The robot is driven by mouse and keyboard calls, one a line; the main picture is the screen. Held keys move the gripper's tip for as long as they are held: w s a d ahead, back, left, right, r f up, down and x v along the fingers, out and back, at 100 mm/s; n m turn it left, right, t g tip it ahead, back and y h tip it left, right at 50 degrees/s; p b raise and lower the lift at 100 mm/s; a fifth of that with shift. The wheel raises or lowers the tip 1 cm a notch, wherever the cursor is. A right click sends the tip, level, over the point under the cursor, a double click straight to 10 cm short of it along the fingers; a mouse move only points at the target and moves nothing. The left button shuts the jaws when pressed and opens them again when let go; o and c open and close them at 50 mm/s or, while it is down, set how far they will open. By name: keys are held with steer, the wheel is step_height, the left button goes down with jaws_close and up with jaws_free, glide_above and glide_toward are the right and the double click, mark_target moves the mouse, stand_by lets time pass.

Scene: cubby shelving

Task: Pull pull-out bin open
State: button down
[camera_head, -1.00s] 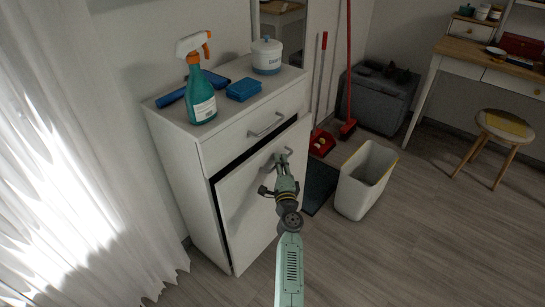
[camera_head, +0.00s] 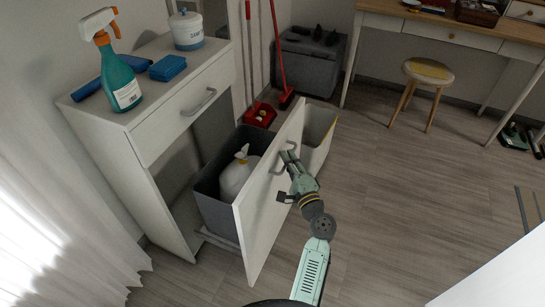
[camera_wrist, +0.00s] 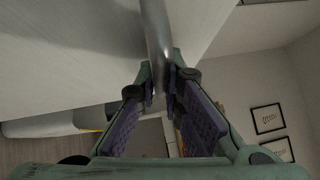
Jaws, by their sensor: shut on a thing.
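The pull-out bin stands well out of the white cabinet (camera_head: 105,150) in the head view. Its white front panel (camera_head: 262,215) faces right, and behind it is a grey bin (camera_head: 215,205) with a white tied bag (camera_head: 236,175) inside. My gripper (camera_head: 287,161) is at the bar handle (camera_head: 278,160) near the top of the panel. In the wrist view the fingers are shut on the metal handle (camera_wrist: 156,35), which runs between the purple pads. The far finger contact in the head view is too small to tell.
A drawer (camera_head: 185,108) above the bin is shut. A green spray bottle (camera_head: 119,75), blue sponge (camera_head: 167,68) and white canister (camera_head: 186,30) stand on top. A pale waste bin (camera_head: 319,130) stands close behind the panel. Open floor (camera_head: 400,210) lies to the right.

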steer(key=shift+s+d, duration=0.4)
steer(key=shift+d, duration=0.45)
steer(key=c, duration=1.7)
jaws_free()
steer(key=v, duration=1.2)
steer(key=shift+d+r, duration=0.1)
